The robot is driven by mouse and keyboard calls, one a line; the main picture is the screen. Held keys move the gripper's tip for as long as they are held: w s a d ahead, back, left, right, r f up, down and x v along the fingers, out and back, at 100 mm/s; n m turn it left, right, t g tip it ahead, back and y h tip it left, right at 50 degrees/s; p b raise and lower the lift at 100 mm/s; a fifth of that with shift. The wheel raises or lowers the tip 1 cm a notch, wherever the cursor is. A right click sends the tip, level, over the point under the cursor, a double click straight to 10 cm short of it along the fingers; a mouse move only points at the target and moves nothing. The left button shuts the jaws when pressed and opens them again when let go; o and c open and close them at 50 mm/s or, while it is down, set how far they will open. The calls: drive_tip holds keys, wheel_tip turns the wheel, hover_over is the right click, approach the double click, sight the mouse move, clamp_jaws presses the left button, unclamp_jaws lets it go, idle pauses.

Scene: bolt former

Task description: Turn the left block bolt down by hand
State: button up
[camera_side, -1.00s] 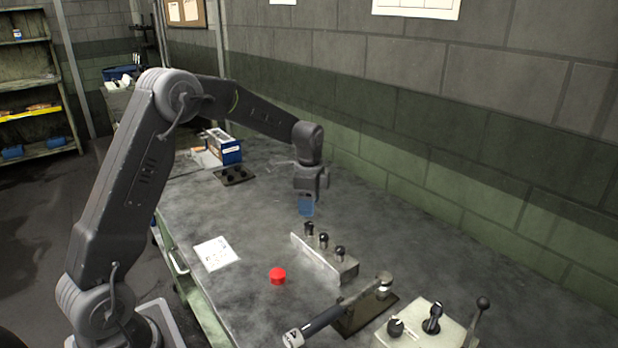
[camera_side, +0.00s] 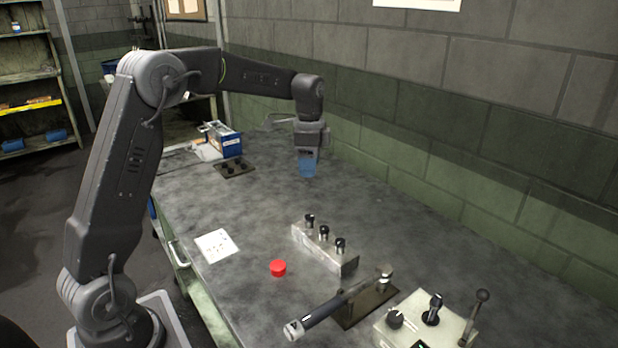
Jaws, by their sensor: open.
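A grey metal block (camera_side: 330,257) stands on the bench with three black-headed bolts in a row along its top. The left block bolt (camera_side: 309,220) is at the far end of the row, the middle one (camera_side: 324,233) and the right one (camera_side: 340,245) nearer the camera. All three stand upright. My gripper (camera_side: 307,178) points down above and behind the left bolt, clear of it. Its blue fingers look empty; the gap between them is hard to make out from this side.
A red button (camera_side: 278,268) sits left of the block. A long-handled tool (camera_side: 325,315) on a dark plate and a control box (camera_side: 425,322) with a lever stand in front. A white sheet (camera_side: 216,246) lies left. A blue box (camera_side: 222,140) and dark plate (camera_side: 234,168) are behind.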

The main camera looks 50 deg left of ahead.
sight(309, 216)
drive_tip(key=w+a+f+n+g+h, duration=0.15)
drive_tip(key=a+n+h, duration=0.35)
drive_tip(key=n, duration=1.8)
drive_tip(key=shift+y, duration=0.5)
drive_tip(key=x, duration=1.3)
drive_tip(key=shift+w+a+f, duration=0.15)
drive_tip(key=c, duration=0.9)
